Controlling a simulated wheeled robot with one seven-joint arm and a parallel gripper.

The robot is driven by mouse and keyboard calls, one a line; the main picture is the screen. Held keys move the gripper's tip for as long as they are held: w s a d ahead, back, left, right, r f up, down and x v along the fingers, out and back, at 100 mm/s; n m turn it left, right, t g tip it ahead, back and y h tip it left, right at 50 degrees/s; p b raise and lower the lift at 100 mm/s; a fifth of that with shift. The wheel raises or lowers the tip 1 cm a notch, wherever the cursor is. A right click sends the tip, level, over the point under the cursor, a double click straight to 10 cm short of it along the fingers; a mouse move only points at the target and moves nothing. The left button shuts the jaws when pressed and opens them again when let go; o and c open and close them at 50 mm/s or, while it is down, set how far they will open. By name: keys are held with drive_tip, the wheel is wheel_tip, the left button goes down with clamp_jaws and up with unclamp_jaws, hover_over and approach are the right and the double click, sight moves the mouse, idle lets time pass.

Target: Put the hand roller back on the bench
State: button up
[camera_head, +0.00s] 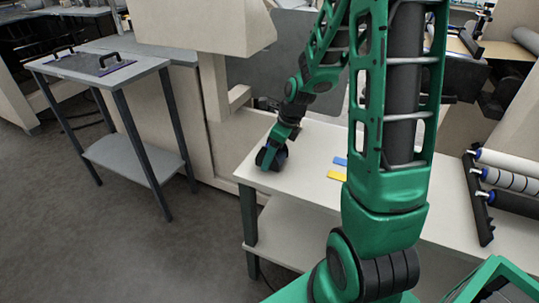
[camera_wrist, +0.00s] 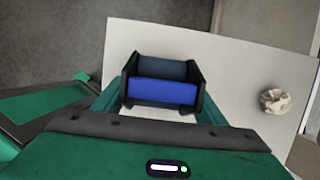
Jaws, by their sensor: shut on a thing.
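My gripper (camera_head: 271,157) hangs low over the left end of the white bench (camera_head: 310,140), close to its front-left edge. In the wrist view my gripper (camera_wrist: 163,92) is shut on the hand roller (camera_wrist: 163,93), whose bright blue part shows between the two dark fingers. A darker blue-grey part lies just behind it. The bench top (camera_wrist: 235,75) lies below. I cannot tell whether the roller touches the bench. In the head view my gripper hides most of the roller.
A blue card (camera_head: 340,161) and a yellow card (camera_head: 337,175) lie on the bench. A rack of rollers (camera_head: 510,180) stands at the right. A crumpled whitish lump (camera_wrist: 275,102) sits on the bench. A grey side table (camera_head: 125,66) stands at left, across open floor.

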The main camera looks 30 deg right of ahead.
drive_tip(key=shift+f, duration=0.35)
drive_tip(key=o, duration=1.9)
drive_tip(key=shift+c, duration=0.2)
drive_tip(key=shift+r, duration=0.15)
drive_tip(key=shift+r, duration=0.3)
drive_tip(key=v, duration=1.2)
drive_tip(key=s+r+n+g+h, duration=0.1)
drive_tip(key=s+n+g, duration=0.1)
drive_tip(key=s+n, duration=2)
drive_tip(key=s, duration=0.3)
drive_tip(key=shift+s+d+r+n+g+h, duration=0.2)
drive_tip(key=shift+d+n+g+h, duration=0.1)
drive_tip(key=shift+n+g+h, duration=0.1)
drive_tip(key=shift+w, duration=0.1)
